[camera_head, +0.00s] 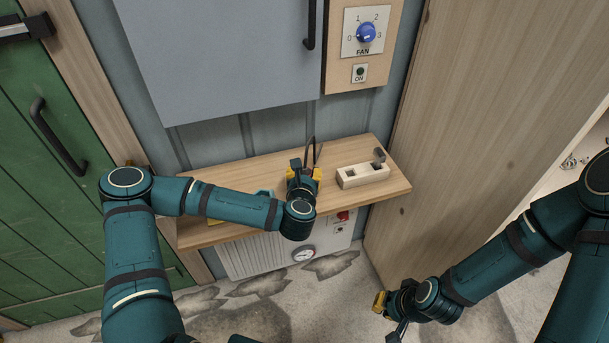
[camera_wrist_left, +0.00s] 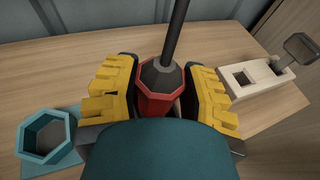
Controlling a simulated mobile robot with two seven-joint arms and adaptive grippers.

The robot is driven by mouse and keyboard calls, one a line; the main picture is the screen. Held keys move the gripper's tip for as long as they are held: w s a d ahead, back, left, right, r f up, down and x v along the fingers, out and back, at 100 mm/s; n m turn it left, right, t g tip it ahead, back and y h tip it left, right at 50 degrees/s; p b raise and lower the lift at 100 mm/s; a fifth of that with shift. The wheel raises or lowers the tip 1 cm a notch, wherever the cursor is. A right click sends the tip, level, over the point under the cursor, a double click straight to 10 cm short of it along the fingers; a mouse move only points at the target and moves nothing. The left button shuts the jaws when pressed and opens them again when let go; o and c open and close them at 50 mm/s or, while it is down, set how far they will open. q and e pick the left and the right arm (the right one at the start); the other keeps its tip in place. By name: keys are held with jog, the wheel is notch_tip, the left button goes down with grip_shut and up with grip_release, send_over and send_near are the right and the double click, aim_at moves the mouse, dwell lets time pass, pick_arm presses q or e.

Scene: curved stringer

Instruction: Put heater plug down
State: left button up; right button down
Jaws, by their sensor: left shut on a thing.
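The heater plug (camera_wrist_left: 160,92), red and faceted with a dark grey collar and a black cable rising from it, is upright between the yellow pads of my left gripper (camera_wrist_left: 162,95). My left gripper (camera_head: 303,176) is shut on it over the wooden shelf (camera_head: 232,174). Whether the plug's underside touches the shelf is hidden. In the head view the arm and gripper hide most of the plug. My right gripper (camera_head: 388,308) is low at the right, away from the shelf; its opening is unclear.
A pale block with square openings (camera_head: 362,176) sits on the shelf to the right, with a grey piece (camera_wrist_left: 301,47) at its far end. A teal cup (camera_wrist_left: 46,136) stands left of the plug. The heater (camera_head: 268,260) is below the shelf; a grey cabinet (camera_head: 225,60) hangs above.

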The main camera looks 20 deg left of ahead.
pick_arm(q)
jog(key=o, duration=1.2)
jog(key=shift+f, duration=0.1)
